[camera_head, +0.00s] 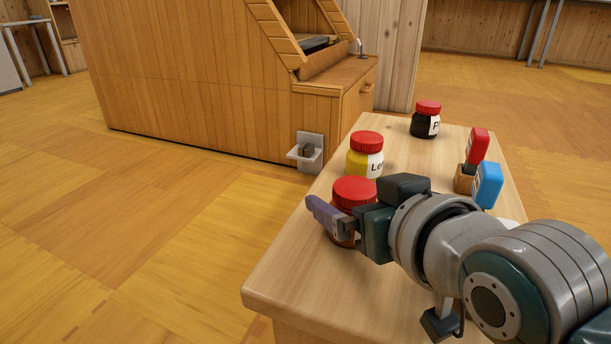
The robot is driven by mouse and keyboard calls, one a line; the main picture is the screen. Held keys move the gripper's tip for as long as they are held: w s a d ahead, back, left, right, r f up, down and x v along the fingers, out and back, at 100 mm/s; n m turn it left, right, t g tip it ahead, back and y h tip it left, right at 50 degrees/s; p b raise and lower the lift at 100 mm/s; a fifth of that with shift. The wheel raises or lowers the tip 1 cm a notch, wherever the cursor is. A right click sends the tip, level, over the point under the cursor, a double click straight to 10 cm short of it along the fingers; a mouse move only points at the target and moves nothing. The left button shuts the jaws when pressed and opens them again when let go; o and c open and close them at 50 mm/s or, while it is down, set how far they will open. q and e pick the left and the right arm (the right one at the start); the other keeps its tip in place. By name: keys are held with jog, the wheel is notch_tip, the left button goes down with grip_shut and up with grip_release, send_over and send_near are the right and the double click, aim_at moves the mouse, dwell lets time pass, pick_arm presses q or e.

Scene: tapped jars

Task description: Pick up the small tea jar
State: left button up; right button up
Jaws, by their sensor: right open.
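A jar with a red lid (354,191) and a brownish body stands nearest on the small wooden table; its label is hidden, so I cannot tell if it is tea. A yellow jar (359,160) with a red lid and a label starting "Le" stands just behind it. A dark jar (424,121) with a red lid and a label starting "P" stands at the far end. My right gripper (335,221) is open, in front of the nearest jar and covering part of its body. I cannot tell if they touch. My left gripper is not in view.
A red tag (478,146) and a blue tag (487,185) stand at the table's right side, near a small wooden block (463,180). The table's front left corner (275,290) is bare. A large wooden cabinet (200,90) stands behind, with open floor to the left.

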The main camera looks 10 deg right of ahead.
jog(key=shift+c, duration=0.4)
grip_shut()
